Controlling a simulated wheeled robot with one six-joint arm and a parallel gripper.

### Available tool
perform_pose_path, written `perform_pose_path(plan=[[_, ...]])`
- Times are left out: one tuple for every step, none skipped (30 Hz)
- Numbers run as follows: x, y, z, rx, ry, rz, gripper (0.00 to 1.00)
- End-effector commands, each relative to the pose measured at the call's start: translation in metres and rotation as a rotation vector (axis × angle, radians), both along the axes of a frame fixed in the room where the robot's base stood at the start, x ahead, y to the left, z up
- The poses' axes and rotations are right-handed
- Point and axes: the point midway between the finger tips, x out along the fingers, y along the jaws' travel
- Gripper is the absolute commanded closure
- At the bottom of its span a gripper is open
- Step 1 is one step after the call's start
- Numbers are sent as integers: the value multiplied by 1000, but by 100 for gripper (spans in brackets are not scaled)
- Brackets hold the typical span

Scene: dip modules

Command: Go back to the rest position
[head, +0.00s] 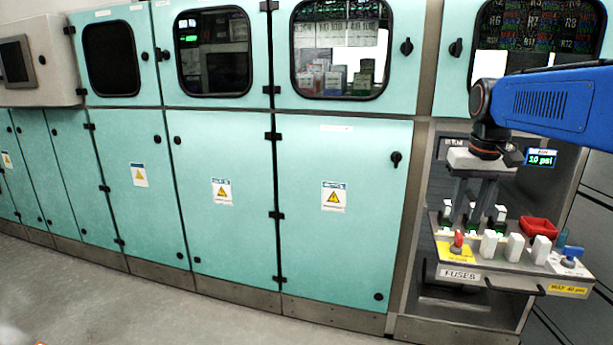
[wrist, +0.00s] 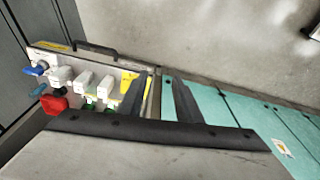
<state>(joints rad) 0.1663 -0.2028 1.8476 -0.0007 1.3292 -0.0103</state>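My gripper (head: 467,215) points down over the left part of the fuse panel (head: 462,273) in the head view. Its two fingers are spread apart, with nothing seen between them. In the wrist view my gripper (wrist: 159,82) also shows a clear gap between the fingers. Several white modules (head: 515,246) stand in a row on the panel, and more stand behind, partly hidden by the fingers. The modules also show in the wrist view (wrist: 83,80), left of the fingers. Whether a finger touches anything on the panel is unclear.
A red knob on a yellow plate (head: 442,249), a red bin (head: 538,227) and a blue knob (head: 568,262) sit on the panel. A dark handle (head: 515,288) juts from its front. A display reading 10 psi (head: 541,158) is behind.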

Motion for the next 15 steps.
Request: perform_pose_path(plan=[[-16,7,-5,-2,-14,9,69],[-24,11,-8,-3,-23,15,69],[-35,16,-12,-5,-34,22,69],[-43,19,-16,-6,-41,28,69],[-51,23,-20,-7,-48,33,69],[-62,27,-26,-9,-59,39,69],[-70,30,-30,-9,-67,45,69],[-78,33,-34,-10,-76,50,69],[-89,37,-41,-11,-86,57,69],[-97,40,-46,-12,-93,63,69],[-105,43,-51,-13,-103,67,69],[-115,46,-58,-14,-113,74,69],[-123,49,-64,-14,-121,80,69],[-131,52,-69,-15,-129,85,69],[-141,55,-77,-15,-140,92,69]])
